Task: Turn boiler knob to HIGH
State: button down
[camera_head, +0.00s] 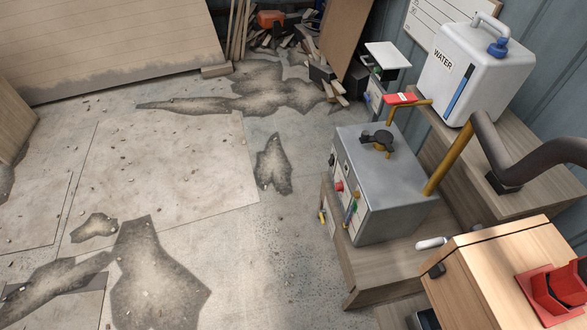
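The boiler (400,195) is a grey metal box on a low wooden stand, right of centre. Its left-facing front panel carries a small red knob or button (338,186) and a small dark part above it. A coloured strip, perhaps a gauge (351,210), is beside them. A dark cap or valve (377,139) sits on the boiler's top. I cannot tell which control is the boiler knob, and its setting is too small to read. My gripper is not in view.
A white water tank (470,72) stands on a wooden bench behind the boiler. Yellow pipes and a thick dark hose (512,150) run nearby. A wooden box (478,268) with a red fixture (556,292) is at the lower right. The stained floor (180,165) left of the boiler is open.

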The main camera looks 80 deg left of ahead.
aim_at(339, 187)
jog(key=u, duration=1.55)
